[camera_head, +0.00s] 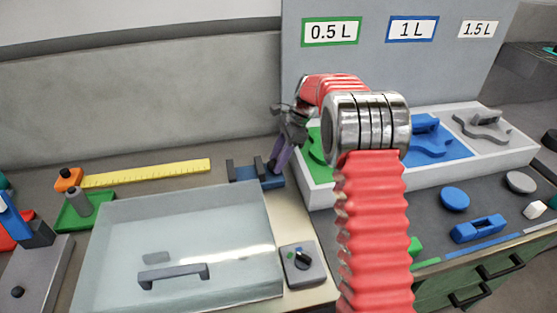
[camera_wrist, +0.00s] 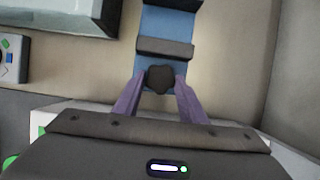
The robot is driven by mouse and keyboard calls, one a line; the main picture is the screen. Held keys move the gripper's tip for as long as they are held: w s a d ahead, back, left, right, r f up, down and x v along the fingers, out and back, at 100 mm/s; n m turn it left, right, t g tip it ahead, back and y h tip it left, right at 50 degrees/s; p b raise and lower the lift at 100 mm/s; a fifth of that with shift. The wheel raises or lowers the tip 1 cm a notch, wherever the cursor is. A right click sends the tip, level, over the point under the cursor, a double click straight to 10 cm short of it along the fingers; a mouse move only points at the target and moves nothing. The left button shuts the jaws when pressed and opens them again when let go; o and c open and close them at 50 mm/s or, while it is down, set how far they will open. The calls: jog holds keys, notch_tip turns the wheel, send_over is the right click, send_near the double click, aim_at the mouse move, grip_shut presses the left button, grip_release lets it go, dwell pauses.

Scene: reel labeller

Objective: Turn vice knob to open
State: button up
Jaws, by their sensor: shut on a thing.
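The blue vice (camera_head: 256,173) with dark jaws stands on the bench behind the clear-lidded box. In the wrist view the blue vice body (camera_wrist: 166,22) runs up from the centre, with a dark grey jaw bar (camera_wrist: 165,49) across it. The dark, rounded vice knob (camera_wrist: 159,79) is at the near end of the vice. My gripper (camera_wrist: 160,84) has purple fingers, one on each side of the knob, and is shut on it. In the head view my gripper (camera_head: 279,155) is at the right end of the vice; the knob is hidden there.
A clear-lidded box (camera_head: 185,230) with a grey handle stands in front of the vice. A small control box (camera_head: 303,264) is beside it. A white tray (camera_head: 318,193) with coloured holders is right of my gripper. A yellow ruler (camera_head: 147,173) lies to the left.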

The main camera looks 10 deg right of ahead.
jog(key=n, duration=0.1)
jog(key=n+g, duration=0.1)
jog(key=n, duration=0.2)
jog(key=shift+w+n+g+h, duration=0.3)
jog(key=shift+w+g, duration=0.05)
jog(key=shift+g, duration=0.05)
jog(key=n, duration=0.1)
jog(key=n+g, duration=0.1)
jog(key=n, duration=0.1)
jog(key=shift+w+a+n+h, duration=0.15)
jog(key=shift+n+h, duration=0.15)
jog(key=shift+n, duration=0.3)
jog(key=shift+a+g, duration=0.1)
jog(key=shift+g, duration=0.2)
jog(key=shift+s+a+f, duration=0.2)
jog(key=o, duration=0.8)
jog(key=shift+o, duration=1.3)
jog(key=shift+d+r, duration=0.1)
jog(key=shift+w, duration=0.1)
jog(key=shift+w+d+r, duration=0.1)
jog(key=shift+d+r, duration=0.05)
jog(key=shift+r, duration=0.05)
